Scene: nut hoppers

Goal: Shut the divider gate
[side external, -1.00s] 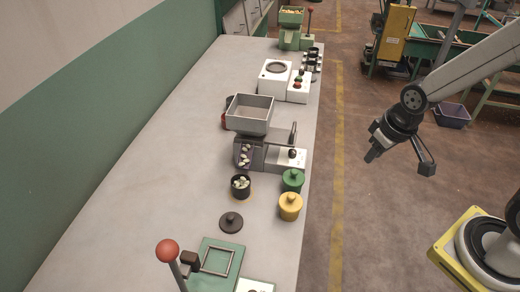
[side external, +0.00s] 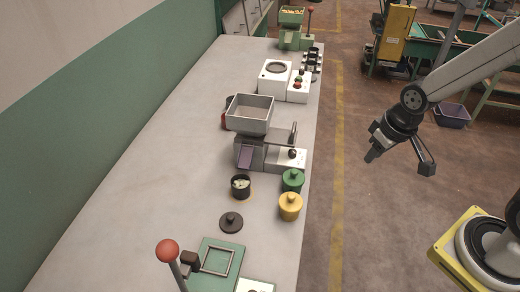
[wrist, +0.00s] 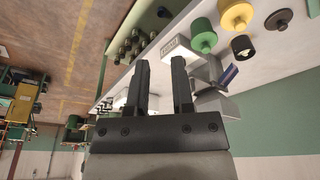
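The hopper machine has a grey hopper (side external: 250,112), a purple chute (side external: 245,157) with no nuts visible on it, and a white control box (side external: 290,158) with a dark knob. A thin grey plate (side external: 282,136), possibly the divider gate, lies nearly flat above the box; I cannot tell whether it closes anything. A black cup (side external: 240,187) holding pale nuts stands below the chute. The chute also shows in the wrist view (wrist: 230,74). My gripper (side external: 371,156) hangs beyond the table's right edge, apart from the machine. Its fingers (wrist: 161,75) are apart and empty.
A dark lid (side external: 231,222) lies in front. A red-knobbed lever (side external: 167,250) rises beside a green plate (side external: 220,262). The left of the table (side external: 150,170) is clear.

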